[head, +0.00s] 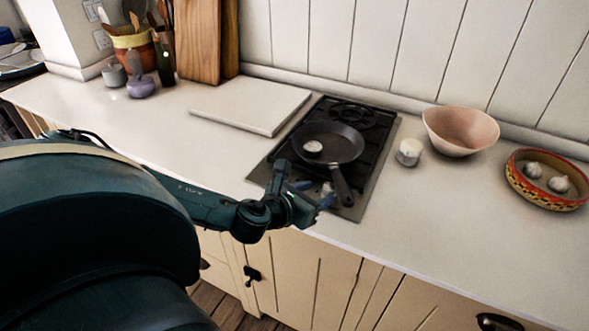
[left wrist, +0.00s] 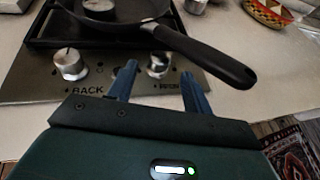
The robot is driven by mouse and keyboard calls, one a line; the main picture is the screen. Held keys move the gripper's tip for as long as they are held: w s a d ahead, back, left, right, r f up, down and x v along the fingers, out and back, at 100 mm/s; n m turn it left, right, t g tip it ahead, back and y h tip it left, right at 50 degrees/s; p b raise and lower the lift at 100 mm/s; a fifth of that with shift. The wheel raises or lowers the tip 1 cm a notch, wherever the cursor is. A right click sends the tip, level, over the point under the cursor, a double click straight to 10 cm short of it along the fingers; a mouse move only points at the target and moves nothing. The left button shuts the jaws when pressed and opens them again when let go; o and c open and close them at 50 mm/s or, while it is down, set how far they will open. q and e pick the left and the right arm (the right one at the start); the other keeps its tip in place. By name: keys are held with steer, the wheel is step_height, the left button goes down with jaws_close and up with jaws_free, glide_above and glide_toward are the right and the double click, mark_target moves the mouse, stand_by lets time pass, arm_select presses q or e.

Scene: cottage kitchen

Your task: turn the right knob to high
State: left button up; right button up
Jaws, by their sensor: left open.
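The hob's steel control panel shows in the left wrist view with two silver knobs. The right knob (left wrist: 159,64) lies just beyond and between the two blue fingertips of my left gripper (left wrist: 160,76). The fingers are apart, with nothing clearly clamped; contact with the knob cannot be told. The left knob (left wrist: 70,63), above the printed word BACK, is clear of the fingers, its mark pointing up. The right knob's setting is not readable. In the head view my left gripper (head: 314,193) is at the hob's front edge. My right gripper is not in view.
A black frying pan (head: 345,147) sits on the hob (head: 382,150); its handle (left wrist: 213,59) reaches over the panel beside the right knob. A white jar (head: 409,152), a pink bowl (head: 461,132) and a patterned dish (head: 547,198) stand right. A white board (head: 250,104) lies left.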

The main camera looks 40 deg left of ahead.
arm_select(q)
steer(key=b+v, duration=0.1)
steer(key=v, duration=0.8)
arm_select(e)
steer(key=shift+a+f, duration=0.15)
